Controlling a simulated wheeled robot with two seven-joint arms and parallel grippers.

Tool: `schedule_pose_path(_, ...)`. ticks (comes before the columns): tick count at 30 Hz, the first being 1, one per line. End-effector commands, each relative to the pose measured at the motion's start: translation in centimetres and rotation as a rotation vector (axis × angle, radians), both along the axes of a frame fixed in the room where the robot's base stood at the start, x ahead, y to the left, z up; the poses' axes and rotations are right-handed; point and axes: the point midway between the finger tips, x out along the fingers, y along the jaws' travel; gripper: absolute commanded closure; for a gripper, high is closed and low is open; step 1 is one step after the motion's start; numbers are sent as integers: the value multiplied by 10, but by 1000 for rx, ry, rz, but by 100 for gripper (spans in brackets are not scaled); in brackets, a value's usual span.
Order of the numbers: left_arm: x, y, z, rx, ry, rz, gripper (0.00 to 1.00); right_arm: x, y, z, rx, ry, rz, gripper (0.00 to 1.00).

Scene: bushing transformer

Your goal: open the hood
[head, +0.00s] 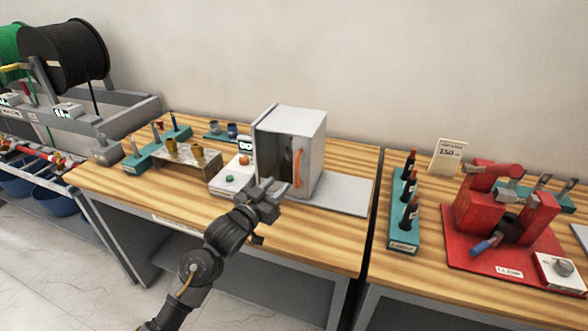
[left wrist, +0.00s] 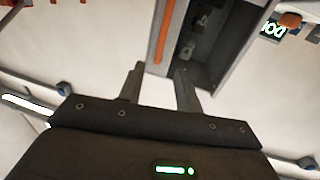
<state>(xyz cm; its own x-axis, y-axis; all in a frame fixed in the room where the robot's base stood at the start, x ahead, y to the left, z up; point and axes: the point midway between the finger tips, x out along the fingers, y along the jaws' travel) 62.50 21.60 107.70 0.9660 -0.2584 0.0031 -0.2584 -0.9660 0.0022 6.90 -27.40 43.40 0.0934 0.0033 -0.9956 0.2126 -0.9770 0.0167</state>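The hood (head: 309,148) is a light grey box on the left wooden table. Its front looks dark, and I cannot tell whether this is a window or an opening. An upright orange handle (head: 297,168) is at the right of that front. My left gripper (head: 264,195) is in front of the hood, low and left of the handle. In the left wrist view the handle (left wrist: 166,35) is just beyond the parted, empty fingers (left wrist: 160,72), apart from them. The dark front (left wrist: 207,45) shows beside it. My right gripper is in neither view.
A control box (head: 231,179) with a display, orange knob and green button stands left of the hood. A grey plate (head: 338,194) lies at its right. A metal stand (head: 184,171) is farther left. A red press (head: 500,205) and bottle rack (head: 405,232) are on the right table.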

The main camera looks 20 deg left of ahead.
Motion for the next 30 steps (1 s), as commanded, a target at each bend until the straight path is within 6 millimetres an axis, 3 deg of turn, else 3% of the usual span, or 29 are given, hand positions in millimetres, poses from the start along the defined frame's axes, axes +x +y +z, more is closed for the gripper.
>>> schedule_pose_path(9, 56, -15, 3, 0, 2, 1, 66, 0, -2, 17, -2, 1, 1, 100)
schedule_pose_path(15, 83, -22, 2, -1, 1, 1, 66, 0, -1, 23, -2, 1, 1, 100)
schedule_pose_path(29, 94, -25, 0, 1, 1, 1, 66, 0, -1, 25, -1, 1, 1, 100)
schedule_pose_path(30, 94, -25, 0, 1, 1, 1, 71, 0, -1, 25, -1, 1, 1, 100)
